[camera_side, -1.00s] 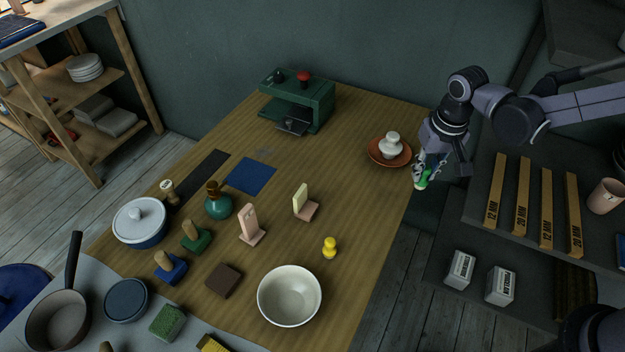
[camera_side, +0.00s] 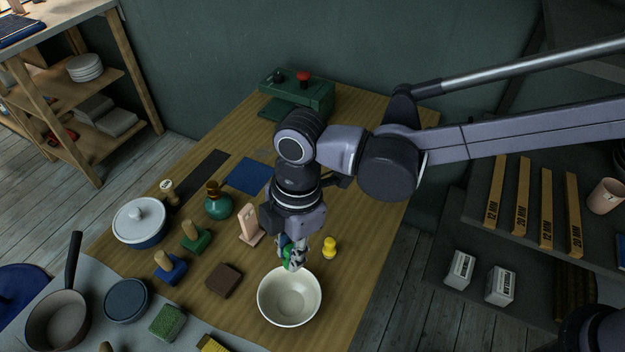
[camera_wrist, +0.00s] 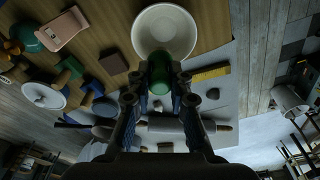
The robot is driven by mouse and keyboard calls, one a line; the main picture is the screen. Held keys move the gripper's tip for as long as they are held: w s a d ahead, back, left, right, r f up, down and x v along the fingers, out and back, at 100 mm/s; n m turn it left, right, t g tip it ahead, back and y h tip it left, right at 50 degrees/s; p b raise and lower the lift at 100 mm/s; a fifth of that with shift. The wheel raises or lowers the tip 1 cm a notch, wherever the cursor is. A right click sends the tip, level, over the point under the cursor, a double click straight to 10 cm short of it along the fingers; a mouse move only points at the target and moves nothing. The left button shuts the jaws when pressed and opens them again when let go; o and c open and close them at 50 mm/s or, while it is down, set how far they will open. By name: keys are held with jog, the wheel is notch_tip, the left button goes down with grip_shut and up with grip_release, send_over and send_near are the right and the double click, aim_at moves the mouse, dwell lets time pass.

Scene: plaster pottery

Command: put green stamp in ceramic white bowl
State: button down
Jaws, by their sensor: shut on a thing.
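My gripper (camera_side: 291,254) is shut on the green stamp (camera_side: 288,255), a small green piece mostly covered by the fingers. In the wrist view the green stamp (camera_wrist: 158,78) shows between my fingertips. The ceramic white bowl (camera_side: 290,309) is round, open and empty, near the front of the wooden table. My gripper hangs over the far rim of the bowl, with the stamp apparently above it; the exact height is hard to tell. The white bowl (camera_wrist: 164,30) lies just beyond my fingertips in the wrist view.
A yellow stamp (camera_side: 329,248) stands right of my gripper. A pink phone-like block on a stand (camera_side: 250,225), a brown block (camera_side: 223,280) and a green-based wooden-handled stamp (camera_side: 196,238) stand left. A teal vase (camera_side: 217,203) and lidded pot (camera_side: 140,222) are farther left.

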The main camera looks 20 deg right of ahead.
jog(key=shift+n, duration=0.7)
jog(key=shift+s+a+f, duration=0.2)
jog(key=shift+a+f, duration=0.05)
jog(key=shift+f, duration=1.55)
jog(key=shift+s+a+f, duration=0.25)
jog(key=shift+f, duration=1.6)
jog(key=shift+s+a+f, duration=0.2)
jog(key=shift+a+f, duration=0.05)
jog(key=shift+f, duration=1.55)
jog(key=c, duration=1.2)
grip_release()
jog(key=shift+o, duration=0.2)
jog(key=shift+r, duration=0.1)
notch_tip(320, 180, up, 7)
